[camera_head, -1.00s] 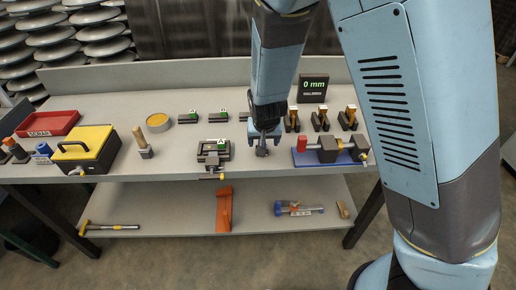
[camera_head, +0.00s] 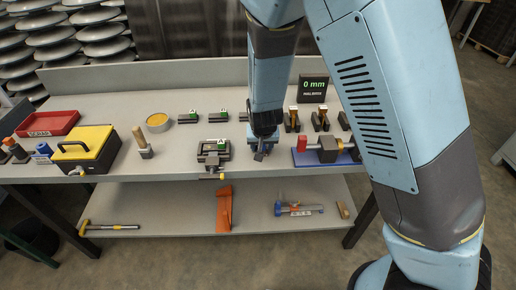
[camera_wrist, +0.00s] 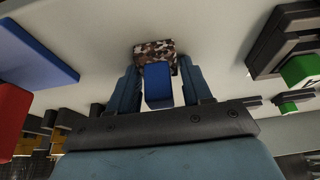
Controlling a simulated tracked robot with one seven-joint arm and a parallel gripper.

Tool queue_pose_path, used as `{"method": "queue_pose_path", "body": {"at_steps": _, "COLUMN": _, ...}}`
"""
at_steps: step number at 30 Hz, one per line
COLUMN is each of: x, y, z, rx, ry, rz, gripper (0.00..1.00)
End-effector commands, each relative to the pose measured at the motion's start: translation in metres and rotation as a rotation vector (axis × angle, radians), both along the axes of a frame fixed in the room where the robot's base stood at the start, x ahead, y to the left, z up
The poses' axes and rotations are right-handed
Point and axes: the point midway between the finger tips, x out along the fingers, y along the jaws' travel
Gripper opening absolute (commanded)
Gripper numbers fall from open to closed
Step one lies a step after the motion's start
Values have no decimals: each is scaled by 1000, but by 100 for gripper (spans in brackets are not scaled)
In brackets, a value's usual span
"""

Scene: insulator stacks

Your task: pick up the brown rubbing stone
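A block with a speckled brown, black and white face (camera_wrist: 154,47) lies on the grey bench top, beyond my fingertips in the wrist view. A blue block (camera_wrist: 158,86) stands against its near side, between my two fingers. I cannot tell whether the two are one piece. My gripper (camera_wrist: 158,72) is open around the blue block, with a narrow gap on each side. In the head view my gripper (camera_head: 262,150) is low over the front of the bench, and it hides most of the block there.
A blue base with a red-ended clamp (camera_head: 303,145) is close on the right. Behind are dark blocks (camera_head: 217,117) and a "0 mm" display (camera_head: 313,88). The lower shelf holds an orange piece (camera_head: 224,207).

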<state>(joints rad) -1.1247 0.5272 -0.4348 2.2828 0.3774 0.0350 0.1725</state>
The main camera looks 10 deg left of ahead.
Motion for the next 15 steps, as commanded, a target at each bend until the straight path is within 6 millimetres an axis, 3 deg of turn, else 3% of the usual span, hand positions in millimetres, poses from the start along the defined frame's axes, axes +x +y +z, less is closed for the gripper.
{"method": "queue_pose_path", "body": {"at_steps": 2, "x": 0, "y": 0, "z": 0, "rx": 0, "ry": 0, "rz": 0, "gripper": 39}}
{"method": "queue_pose_path", "body": {"at_steps": 13, "x": 0, "y": 0, "z": 0, "rx": 0, "ry": 0, "rz": 0, "gripper": 4}}
{"method": "queue_pose_path", "body": {"at_steps": 15, "x": 0, "y": 0, "z": 0, "rx": 0, "ry": 0, "rz": 0, "gripper": 3}}
